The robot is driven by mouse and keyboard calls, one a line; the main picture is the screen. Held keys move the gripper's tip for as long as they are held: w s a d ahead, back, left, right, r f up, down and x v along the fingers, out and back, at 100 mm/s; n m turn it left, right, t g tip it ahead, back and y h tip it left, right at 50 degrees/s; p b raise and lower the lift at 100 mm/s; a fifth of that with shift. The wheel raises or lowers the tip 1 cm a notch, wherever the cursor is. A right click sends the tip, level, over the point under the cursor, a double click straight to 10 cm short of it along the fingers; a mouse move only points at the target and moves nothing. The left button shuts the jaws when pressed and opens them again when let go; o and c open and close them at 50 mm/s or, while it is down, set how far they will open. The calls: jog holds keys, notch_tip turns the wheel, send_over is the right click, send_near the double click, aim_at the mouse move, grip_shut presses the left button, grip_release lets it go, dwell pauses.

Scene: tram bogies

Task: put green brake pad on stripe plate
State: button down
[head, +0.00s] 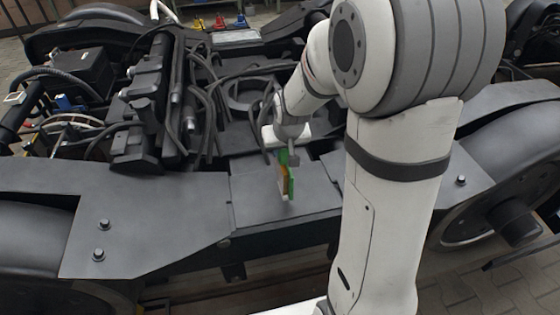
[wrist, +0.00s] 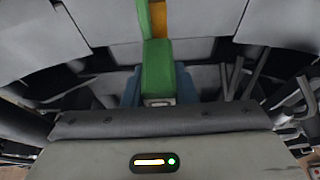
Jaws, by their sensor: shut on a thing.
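My gripper (head: 286,160) is shut on the green brake pad (head: 291,186), above or at the flat grey plate on the near beam. In the wrist view the green brake pad (wrist: 158,72) sticks out from between the bluish jaws, with an orange part (wrist: 158,18) beside its far end. Whether the pad touches the surface below, I cannot tell. No plate with clear stripes can be made out; my arm hides part of the head view.
The flat grey beam plate (head: 255,203) is bare around the pad. Black hoses and pipes (head: 200,115) crowd the bogie frame behind it. Small red and yellow items (head: 220,23) stand far back. A bolted cover (head: 140,215) lies to the left.

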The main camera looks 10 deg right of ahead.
notch_tip(320, 180, down, 3)
jog(key=shift+f+b, duration=0.15)
jog(key=shift+b, duration=0.35)
jog(key=c, duration=1.6)
grip_release()
jog(key=shift+f, duration=0.1)
jog(key=o, duration=0.4)
jog(key=shift+o, duration=0.2)
